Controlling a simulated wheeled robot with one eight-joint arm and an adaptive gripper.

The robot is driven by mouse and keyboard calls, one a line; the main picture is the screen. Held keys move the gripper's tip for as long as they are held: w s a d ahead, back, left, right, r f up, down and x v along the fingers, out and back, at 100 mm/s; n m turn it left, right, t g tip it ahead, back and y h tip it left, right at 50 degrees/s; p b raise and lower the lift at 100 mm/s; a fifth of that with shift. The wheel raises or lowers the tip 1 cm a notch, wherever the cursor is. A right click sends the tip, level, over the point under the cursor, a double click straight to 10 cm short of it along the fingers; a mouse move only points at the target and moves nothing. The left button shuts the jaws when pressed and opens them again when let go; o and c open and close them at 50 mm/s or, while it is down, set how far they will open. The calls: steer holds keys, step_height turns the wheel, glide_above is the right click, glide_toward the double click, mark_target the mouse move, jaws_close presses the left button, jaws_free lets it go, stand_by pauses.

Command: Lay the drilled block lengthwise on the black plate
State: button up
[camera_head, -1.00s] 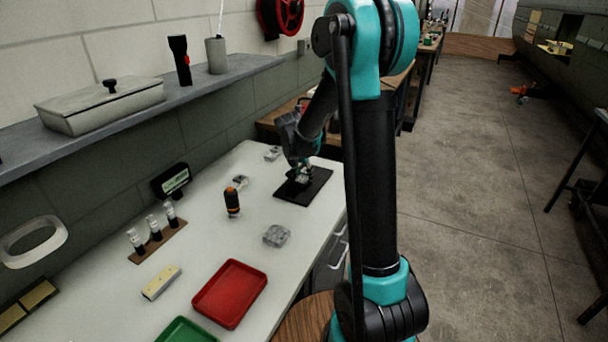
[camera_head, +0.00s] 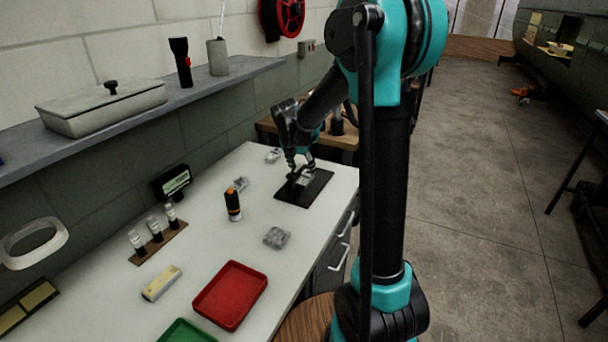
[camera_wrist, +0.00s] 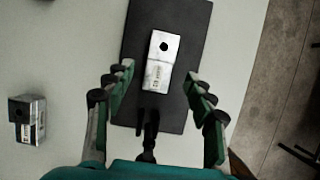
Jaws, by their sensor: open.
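The black plate (camera_head: 318,190) lies flat on the white worktop, and it also shows in the wrist view (camera_wrist: 190,30). A silver metal block with a dark round hole (camera_wrist: 160,62), apparently the drilled block, is on the plate. Its longer outline runs roughly along the plate's long side in the wrist view. I cannot tell whether it lies fully flat. In the head view the block (camera_head: 304,181) is partly hidden by my fingers. My gripper (camera_wrist: 163,92) is open, its fingers apart on either side of the block, with visible gaps to it.
A similar holed block (camera_wrist: 27,118) stands left of the plate. Clear-grey pieces (camera_head: 276,237), an orange-black tool (camera_head: 233,204), a vial rack (camera_head: 160,243), a cream block (camera_head: 161,283) and a red tray (camera_head: 230,294) are on the worktop. Its right edge is close to the plate.

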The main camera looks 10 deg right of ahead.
steer(key=v, duration=0.7)
steer(key=shift+w+d, duration=0.1)
stand_by(0.9)
